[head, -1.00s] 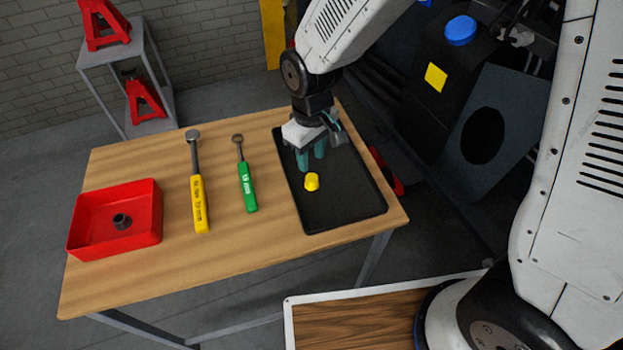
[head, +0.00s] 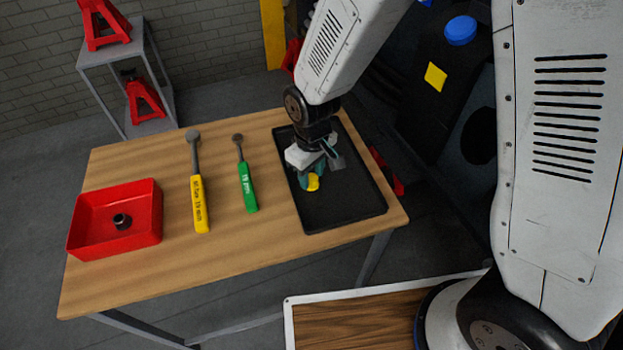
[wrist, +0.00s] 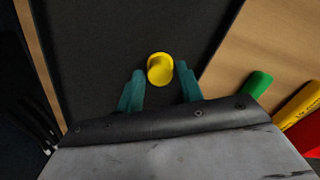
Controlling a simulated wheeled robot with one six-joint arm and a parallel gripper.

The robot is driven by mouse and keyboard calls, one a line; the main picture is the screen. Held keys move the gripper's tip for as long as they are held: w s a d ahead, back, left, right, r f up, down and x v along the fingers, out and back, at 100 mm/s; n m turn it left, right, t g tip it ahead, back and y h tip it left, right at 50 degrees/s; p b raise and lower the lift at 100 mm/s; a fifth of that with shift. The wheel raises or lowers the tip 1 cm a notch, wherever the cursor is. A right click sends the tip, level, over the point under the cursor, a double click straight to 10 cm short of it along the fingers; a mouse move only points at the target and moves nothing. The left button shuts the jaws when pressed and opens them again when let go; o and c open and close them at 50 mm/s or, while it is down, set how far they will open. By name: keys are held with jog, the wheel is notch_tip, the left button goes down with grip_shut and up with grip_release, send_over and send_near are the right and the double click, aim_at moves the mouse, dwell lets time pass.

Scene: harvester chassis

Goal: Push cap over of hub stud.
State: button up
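The yellow cap (head: 313,182) rests on the black tray (head: 345,205) on the wooden table. In the wrist view the cap (wrist: 160,69) lies between and slightly beyond the teal fingertips of my gripper (wrist: 160,75). The fingers are apart, with a gap visible on each side of the cap. In the head view my gripper (head: 314,176) is low over the tray and partly covers the cap. No hub stud can be clearly made out.
A yellow-handled wrench (head: 200,200), a green-handled wrench (head: 246,185) and a red bin (head: 115,240) holding a dark socket (head: 122,221) lie left of the tray. The tray's front part is clear. Dark machinery (head: 440,110) stands behind the table on the right.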

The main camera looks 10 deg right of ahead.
aim_at(312, 177)
jog(key=c, duration=0.5)
jog(key=shift+r, duration=3)
jog(key=shift+c, duration=0.2)
